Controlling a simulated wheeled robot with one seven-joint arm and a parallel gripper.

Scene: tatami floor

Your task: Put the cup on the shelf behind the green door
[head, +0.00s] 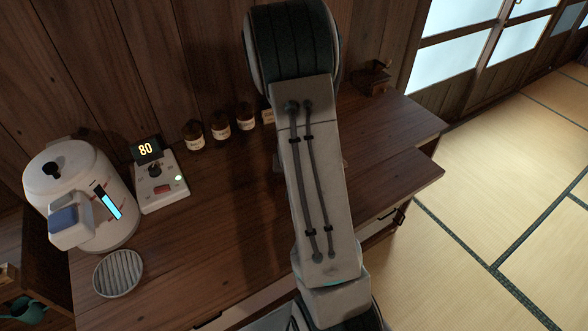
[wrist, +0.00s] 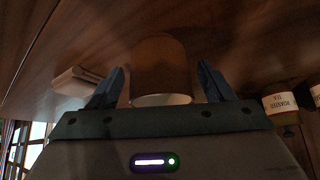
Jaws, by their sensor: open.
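The brown cup (wrist: 160,62) shows in the wrist view, with its pale rim toward my gripper. My gripper (wrist: 160,70) is open, with one dark finger on each side of the cup. A gap shows between the cup and each finger, and nothing is gripped. In the head view my arm hides both the cup and the gripper. No green door or shelf behind it is in view.
On the wooden counter (head: 210,245) stand a white kettle (head: 75,195), a control box (head: 158,185) reading 80, a round slatted tray (head: 118,272), several brown jars (head: 220,125) and a grinder (head: 373,78). The wrist view shows a pale block (wrist: 77,82) and a labelled jar (wrist: 282,104).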

